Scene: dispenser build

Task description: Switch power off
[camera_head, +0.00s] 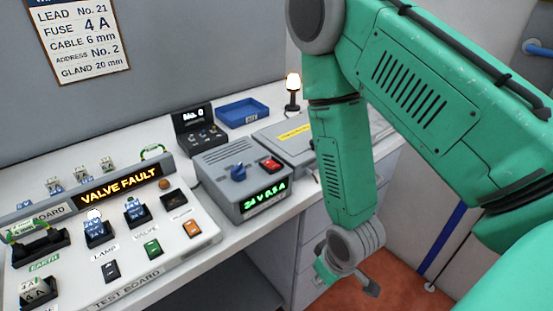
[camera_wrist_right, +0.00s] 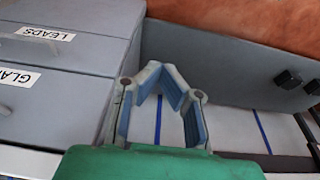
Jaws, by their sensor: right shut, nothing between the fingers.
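The grey power supply (camera_head: 215,180) stands on the bench with a lit green display (camera_head: 264,201) reading 24 V 0.5 A. The switch is not in the wrist view. My left gripper is not in view.
The test board (camera_head: 190,252) at left has a lit VALVE FAULT sign (camera_head: 119,186). A lit lamp (camera_head: 293,88), a blue tray (camera_head: 243,113) and a grey case (camera_head: 290,133) are behind the supply. Drawers (camera_wrist_right: 60,75) are beside my right gripper.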

